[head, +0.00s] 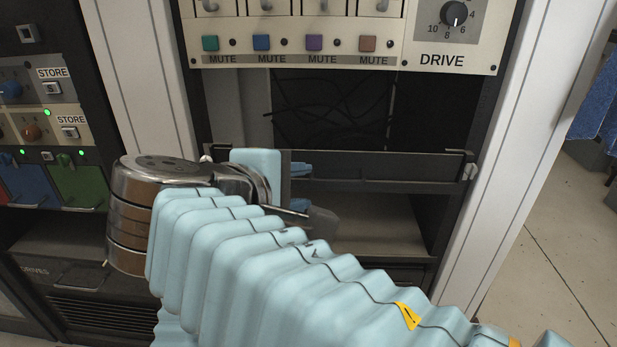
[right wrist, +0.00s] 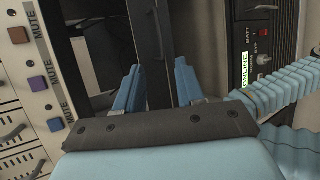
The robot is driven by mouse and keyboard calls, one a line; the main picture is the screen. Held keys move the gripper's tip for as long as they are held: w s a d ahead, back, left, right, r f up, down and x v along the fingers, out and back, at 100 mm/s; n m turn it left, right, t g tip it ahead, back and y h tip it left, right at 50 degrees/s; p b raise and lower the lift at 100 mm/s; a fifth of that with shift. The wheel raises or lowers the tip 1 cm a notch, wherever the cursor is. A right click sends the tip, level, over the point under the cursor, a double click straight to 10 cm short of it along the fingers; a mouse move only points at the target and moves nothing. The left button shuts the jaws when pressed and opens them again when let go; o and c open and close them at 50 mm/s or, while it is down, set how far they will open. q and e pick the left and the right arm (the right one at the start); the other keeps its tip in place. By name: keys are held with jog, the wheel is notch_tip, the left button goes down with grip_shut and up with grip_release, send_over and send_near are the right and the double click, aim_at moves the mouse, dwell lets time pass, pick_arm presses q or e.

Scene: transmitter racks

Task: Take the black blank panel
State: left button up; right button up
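The black blank panel (head: 385,166) is a long, dark, flat strip lying across the rack bay below the DRIVE unit in the head view. In the right wrist view the dark panel (right wrist: 156,50) runs upright between the two blue fingers of my right gripper (right wrist: 157,75). The fingers are spread apart, one on each side of the strip. I cannot tell whether either finger touches it. My left gripper is in neither view.
Above the panel is an open bay with loose dark cables (head: 330,110). Above that sits the cream DRIVE unit (head: 345,40) with coloured MUTE buttons. A pale rack post (head: 500,150) stands on the right. A control rack (head: 50,130) with STORE buttons stands on the left.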

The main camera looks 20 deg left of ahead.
aim_at(331, 181)
jog(key=x, duration=1.2)
jog(key=shift+w, duration=0.1)
grip_shut()
jog(key=shift+r+p, duration=0.65)
jog(key=shift+r, duration=0.3)
